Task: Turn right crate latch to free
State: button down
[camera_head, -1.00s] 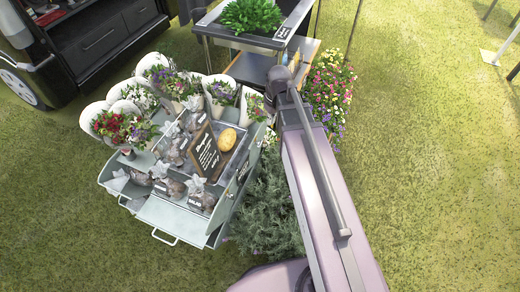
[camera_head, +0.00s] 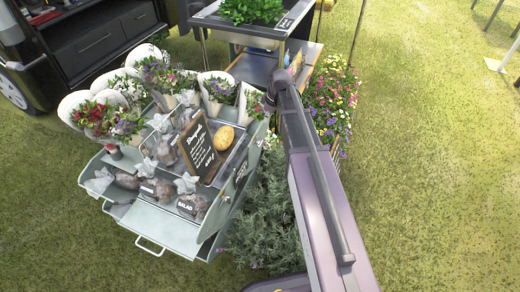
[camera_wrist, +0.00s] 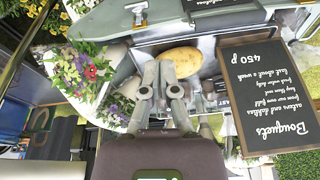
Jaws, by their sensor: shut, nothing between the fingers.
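The grey-green metal crate (camera_head: 165,225) holds flower bunches, wrapped bags and a chalkboard, left of my arm in the head view. Its right side carries small dark fittings (camera_head: 241,172), too small to tell whether one is the latch. In the wrist view my gripper (camera_wrist: 165,68) is shut and empty, its fingertips close together just below a yellow potato-like object (camera_wrist: 181,62). A small shiny metal fitting (camera_wrist: 138,11) shows near the top on a grey part; I cannot tell if it is the right latch. My gripper is not clearly visible in the head view.
The chalkboard sign (camera_wrist: 269,92) stands close to the right of my gripper in the wrist view. Flowers (camera_wrist: 85,75) are close on the left. A bushy green plant (camera_head: 265,215) stands beside the crate, and a planter table (camera_head: 240,40) behind it. Grass lies open to the right.

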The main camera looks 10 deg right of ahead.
jog(key=shift+n, duration=0.7)
jog(key=w+f+b, duration=0.2)
jog(key=f, duration=0.1)
jog(key=w+f+b, duration=0.1)
jog(key=shift+w+d+f, duration=0.2)
jog(key=shift+d+f, duration=0.1)
jog(key=shift+d, duration=0.05)
jog(key=shift+f+b, duration=0.1)
jog(key=shift+b, duration=0.3)
jog(key=b, duration=1)
send_over(258, 145)
jog(key=f, duration=0.6)
jog(key=d+f, duration=0.1)
jog(key=f, duration=0.3)
jog(key=shift+s, duration=0.15)
jog(key=shift+f+b, duration=1.65)
jog(key=shift+f, duration=0.05)
jog(key=shift+a, duration=0.15)
